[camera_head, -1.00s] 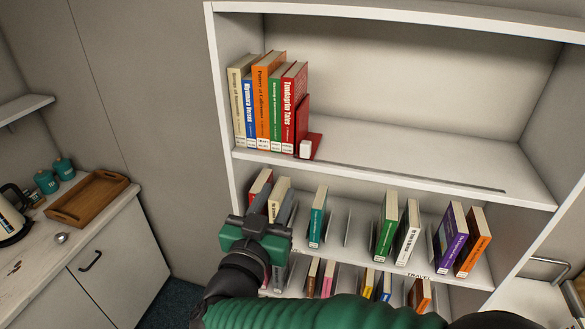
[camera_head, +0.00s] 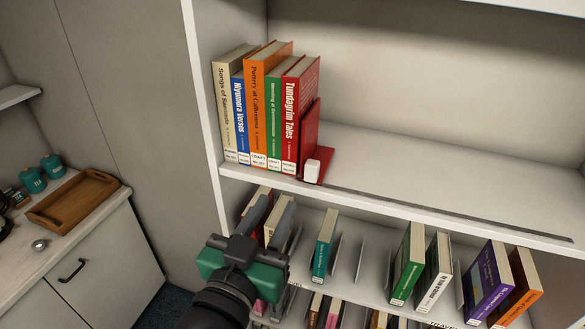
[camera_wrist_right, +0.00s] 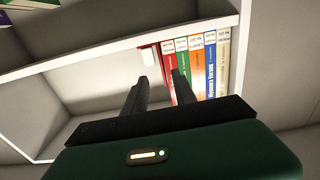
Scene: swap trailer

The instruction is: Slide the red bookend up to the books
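The red bookend (camera_head: 311,135) stands upright on the upper shelf, right beside the red book Tundagrim Tales (camera_head: 298,115). I see no clear gap between them. A white block (camera_head: 312,170) sits at the bookend's front foot; it also shows in the wrist view (camera_wrist_right: 147,54). The row of several books (camera_head: 255,105) stands upright against the shelf's left wall. My right gripper (camera_head: 268,217) is open and empty, below and in front of the upper shelf edge, left of the bookend. In the wrist view its fingers (camera_wrist_right: 158,90) are apart. My left gripper is not in view.
A dark strip (camera_head: 440,212) runs along the front of the upper shelf (camera_head: 450,170), which is bare right of the bookend. The lower shelf holds books and metal dividers, close to my right gripper. A counter with a wooden tray (camera_head: 72,200) is at left.

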